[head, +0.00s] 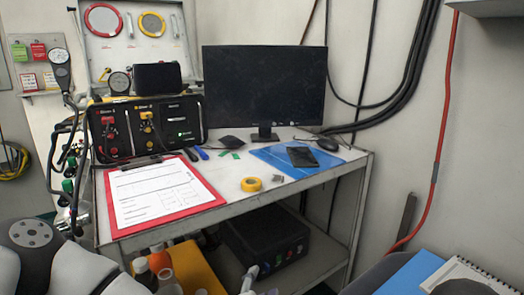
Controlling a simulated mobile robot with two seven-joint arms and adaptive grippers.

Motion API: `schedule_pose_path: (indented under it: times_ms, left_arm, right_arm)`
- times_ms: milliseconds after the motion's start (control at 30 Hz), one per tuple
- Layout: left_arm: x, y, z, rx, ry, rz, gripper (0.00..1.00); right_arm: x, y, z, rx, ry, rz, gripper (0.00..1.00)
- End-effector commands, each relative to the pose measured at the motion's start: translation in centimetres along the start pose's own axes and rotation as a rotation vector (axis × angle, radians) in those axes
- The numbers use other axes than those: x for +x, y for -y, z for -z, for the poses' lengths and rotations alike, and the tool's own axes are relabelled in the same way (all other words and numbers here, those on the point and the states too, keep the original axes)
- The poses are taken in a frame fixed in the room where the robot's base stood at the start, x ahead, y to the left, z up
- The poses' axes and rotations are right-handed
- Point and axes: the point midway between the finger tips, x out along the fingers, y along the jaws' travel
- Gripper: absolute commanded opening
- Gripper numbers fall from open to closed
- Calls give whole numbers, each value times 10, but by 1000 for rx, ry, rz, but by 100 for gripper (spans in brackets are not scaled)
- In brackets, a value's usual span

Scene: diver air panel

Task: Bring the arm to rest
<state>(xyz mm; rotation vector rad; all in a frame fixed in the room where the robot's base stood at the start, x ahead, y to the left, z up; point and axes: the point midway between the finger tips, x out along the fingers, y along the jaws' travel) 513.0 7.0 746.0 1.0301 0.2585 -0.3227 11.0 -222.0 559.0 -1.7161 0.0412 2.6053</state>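Neither of my grippers shows in the head view. White and dark grey links of my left arm (72,268) fill the lower left corner, in front of the table's left end. Their far end is out of the picture, so I cannot see whether that gripper holds anything. No part of my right arm can be made out for sure. The diver air panel, a black box (147,128) with red and yellow fittings, stands at the back left of the table.
The metal table (290,200) holds a red clipboard (165,192), yellow tape (251,184), a blue folder (272,156), a phone (301,156) and a monitor (264,88). A black case (270,245) and bottles (160,262) sit below. A red hose (441,130) hangs right.

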Motion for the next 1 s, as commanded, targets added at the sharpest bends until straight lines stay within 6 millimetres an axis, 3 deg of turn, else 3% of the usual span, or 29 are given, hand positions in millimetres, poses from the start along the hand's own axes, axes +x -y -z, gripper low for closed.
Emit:
schedule_pose_path:
  times_ms: [100, 133, 200, 267, 300, 400, 500, 600, 733, 1000]
  left_arm:
    - [-56, 84, 37, 438, 79, 295, 40]
    - [-73, 104, 52, 545, 104, 373, 40]
    - [-118, 143, 89, 779, 170, 554, 40]
    - [-161, 166, 123, 960, 236, 708, 40]
    - [-192, 177, 147, 1070, 286, 812, 40]
    - [-268, 188, 201, 1297, 418, 1058, 40]
    - [-333, 182, 242, 1438, 543, 1261, 40]
    - [-375, 173, 266, 1510, 635, 1393, 40]
    - [-397, 168, 278, 1535, 689, 1464, 40]
    - [-398, 169, 278, 1534, 692, 1468, 40]
  right_arm:
    - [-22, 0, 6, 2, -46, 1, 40]
    - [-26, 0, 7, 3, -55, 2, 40]
    - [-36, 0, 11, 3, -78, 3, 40]
    - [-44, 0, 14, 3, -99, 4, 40]
    - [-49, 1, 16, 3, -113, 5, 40]
    - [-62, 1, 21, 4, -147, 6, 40]
    - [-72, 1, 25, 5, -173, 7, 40]
    - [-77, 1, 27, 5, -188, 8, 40]
    - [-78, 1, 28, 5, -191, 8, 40]
    - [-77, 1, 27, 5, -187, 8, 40]
